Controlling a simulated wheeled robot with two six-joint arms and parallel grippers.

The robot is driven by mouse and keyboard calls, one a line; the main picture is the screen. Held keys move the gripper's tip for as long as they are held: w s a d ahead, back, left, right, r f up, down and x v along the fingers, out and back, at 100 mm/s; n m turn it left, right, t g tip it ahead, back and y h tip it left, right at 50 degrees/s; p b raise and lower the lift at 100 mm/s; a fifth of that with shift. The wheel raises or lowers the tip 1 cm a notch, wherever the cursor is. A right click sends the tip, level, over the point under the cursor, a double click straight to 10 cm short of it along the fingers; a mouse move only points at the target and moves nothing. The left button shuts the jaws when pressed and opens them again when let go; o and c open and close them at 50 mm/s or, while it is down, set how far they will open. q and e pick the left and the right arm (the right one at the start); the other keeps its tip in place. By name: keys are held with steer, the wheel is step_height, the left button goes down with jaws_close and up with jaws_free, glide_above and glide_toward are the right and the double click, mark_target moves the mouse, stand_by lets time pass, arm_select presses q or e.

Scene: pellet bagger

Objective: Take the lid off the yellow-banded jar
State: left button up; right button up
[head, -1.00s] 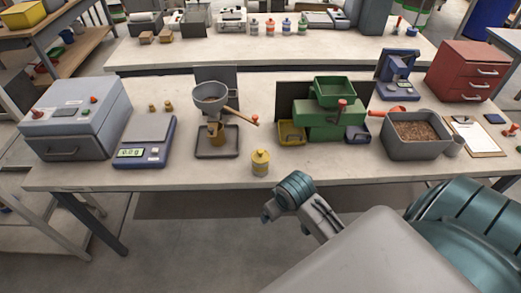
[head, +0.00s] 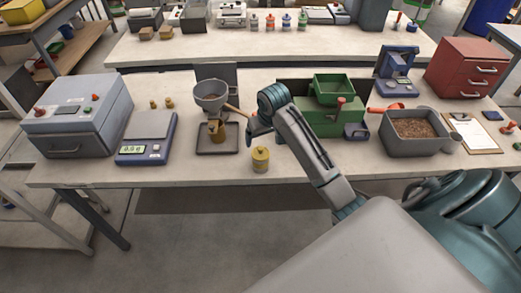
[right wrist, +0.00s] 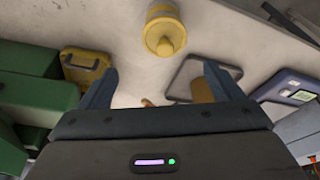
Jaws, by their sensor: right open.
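The yellow-banded jar (head: 260,160) stands upright near the front edge of the table, with its yellow knobbed lid (head: 260,152) on. In the right wrist view the jar (right wrist: 165,30) shows at the top, beyond my fingertips. My right gripper (head: 250,136) is above the table, just behind and above the jar in the head view. Its two fingers (right wrist: 158,80) are spread apart with nothing between them, and it does not touch the jar. My left gripper is not in view.
A funnel stand (head: 211,98) with a grey tray (head: 217,150) is left of the jar. A blue scale (head: 147,140) stands further left. A green machine (head: 325,118) is to the right, partly hidden by my arm. A grey pellet bin (head: 408,146) is beyond it. The table's front strip is mostly clear.

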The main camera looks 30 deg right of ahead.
mark_target(261, 149)
steer(key=shift+w+f, duration=0.2)
steer(key=shift+f, duration=0.45)
steer(key=f+p, duration=0.3)
steer(key=f, duration=0.1)
steer(key=shift+w+a+f, duration=0.1)
steer(key=shift+a, duration=0.25)
steer(key=shift+w+f, duration=0.2)
steer(key=shift+f, duration=0.35)
steer(key=c, duration=1.1)
